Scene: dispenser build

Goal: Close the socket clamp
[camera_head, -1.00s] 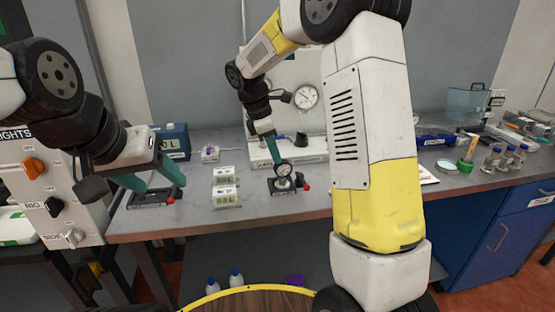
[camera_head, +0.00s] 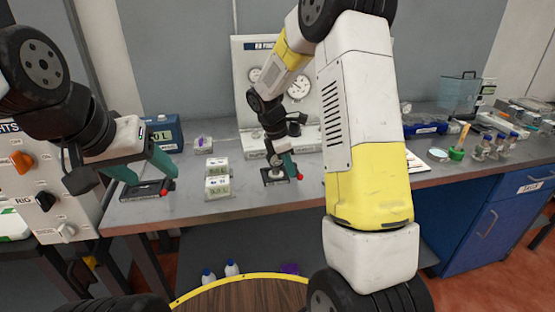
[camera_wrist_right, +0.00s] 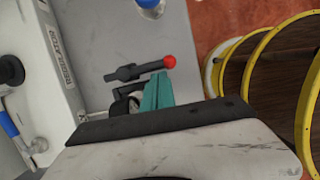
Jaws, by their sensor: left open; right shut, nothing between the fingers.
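A clamp with a small black base (camera_head: 268,180) and a red-ball lever (camera_head: 299,177) stands on the bench. A round part in it is mostly hidden by my right gripper (camera_head: 290,166). That gripper is shut and empty, with its teal fingers pointing down beside the lever. In the right wrist view the fingers (camera_wrist_right: 160,90) are right at the black lever with its red ball (camera_wrist_right: 169,62); I cannot tell whether they touch. My left gripper (camera_head: 150,172) is open over a second black fixture (camera_head: 140,191), which has a red ball (camera_head: 163,192).
White labelled boxes (camera_head: 217,187) stand between the two fixtures. A white panel with dials (camera_head: 299,84) is behind the right clamp. A blue device (camera_head: 164,134) stands at the back left. A green-based item (camera_head: 457,153) and small bottles are at the right. The bench front edge is close.

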